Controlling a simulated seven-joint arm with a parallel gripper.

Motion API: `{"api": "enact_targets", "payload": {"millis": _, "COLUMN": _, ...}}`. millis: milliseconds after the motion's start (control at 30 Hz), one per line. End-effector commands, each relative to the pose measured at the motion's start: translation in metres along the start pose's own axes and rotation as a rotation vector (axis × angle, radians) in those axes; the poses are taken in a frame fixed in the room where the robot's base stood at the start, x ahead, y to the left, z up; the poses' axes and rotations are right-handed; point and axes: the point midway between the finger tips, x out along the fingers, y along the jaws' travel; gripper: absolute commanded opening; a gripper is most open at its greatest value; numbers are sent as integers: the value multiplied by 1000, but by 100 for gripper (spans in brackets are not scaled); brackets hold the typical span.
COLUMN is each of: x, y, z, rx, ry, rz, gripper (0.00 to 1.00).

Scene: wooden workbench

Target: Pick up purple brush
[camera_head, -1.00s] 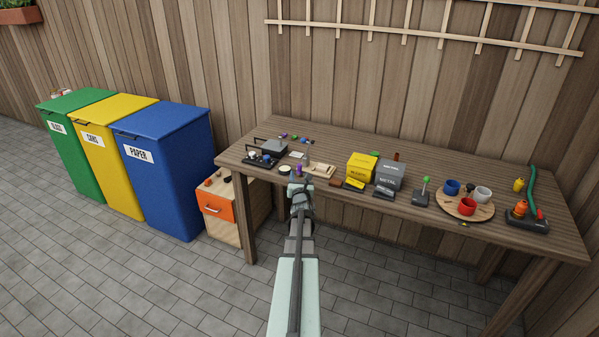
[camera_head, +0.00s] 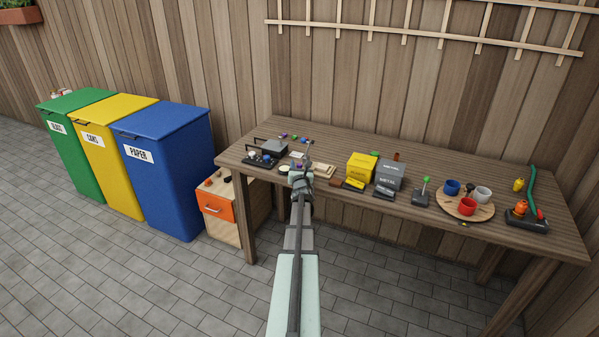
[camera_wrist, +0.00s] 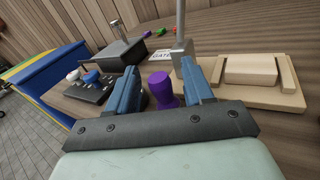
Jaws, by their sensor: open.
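The purple brush (camera_wrist: 160,88) shows in the wrist view as a short purple upright piece with a rounded top and a narrower middle. It stands between the two blue fingers of my gripper (camera_wrist: 160,78), with gaps visible at its sides. My gripper is open. In the head view my gripper (camera_head: 300,172) is at the front edge of the workbench (camera_head: 340,142), left of the yellow box, and covers most of the brush. The lower end of the brush is hidden behind the gripper in the wrist view.
A grey post (camera_wrist: 181,25) stands just behind the brush. A pale wooden block on a base (camera_wrist: 250,72) is close on the right. A dark panel with knobs (camera_wrist: 92,90) and a dark box (camera_wrist: 118,52) are left. A yellow box (camera_head: 361,166) stands farther right.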

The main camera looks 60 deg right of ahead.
Motion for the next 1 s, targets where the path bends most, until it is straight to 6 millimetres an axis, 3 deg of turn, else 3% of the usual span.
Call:
{"api": "enact_targets", "payload": {"millis": 67, "x": 0, "y": 0, "z": 0, "rx": 0, "ry": 0, "rz": 0, "gripper": 46}}
{"api": "enact_targets", "payload": {"millis": 533, "x": 0, "y": 0, "z": 0, "rx": 0, "ry": 0, "rz": 0, "gripper": 1}}
{"api": "enact_targets", "payload": {"millis": 833, "x": 0, "y": 0, "z": 1, "rx": 0, "ry": -1, "rz": 0, "gripper": 0}}
{"api": "enact_targets", "payload": {"millis": 1000, "x": -1, "y": 2, "z": 15, "rx": 0, "ry": -3, "rz": 1, "gripper": 0}}
